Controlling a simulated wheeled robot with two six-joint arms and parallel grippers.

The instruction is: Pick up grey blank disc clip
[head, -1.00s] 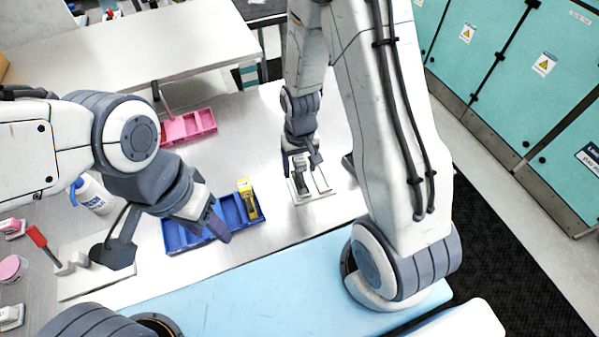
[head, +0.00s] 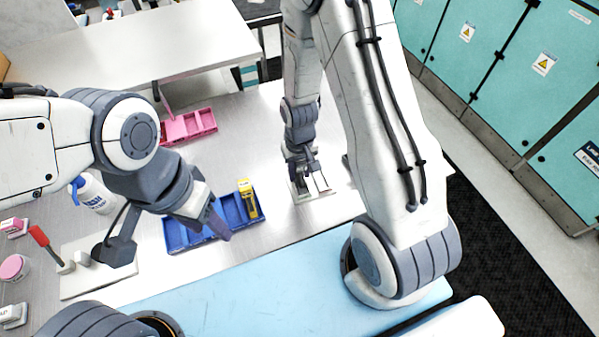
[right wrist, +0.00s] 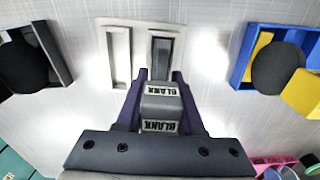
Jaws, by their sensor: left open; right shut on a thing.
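The grey clip (right wrist: 161,103), marked BLANK on two faces, sits between the purple fingers of my right gripper (right wrist: 160,80) in the right wrist view. The gripper is shut on it. In the head view my right gripper (head: 301,172) is low over a white two-slot holder (head: 323,192) and hides most of the clip. The holder also shows in the right wrist view (right wrist: 104,60); the clip lines up with its right slot. I cannot tell whether the clip still touches the holder.
A blue tray (head: 183,241) holding a yellow module (head: 248,198) stands left of the holder. A pink tray (head: 190,127) lies farther back. A spray bottle (head: 94,195) and a red-handled tool (head: 40,237) are at the left. The metal table between the trays is clear.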

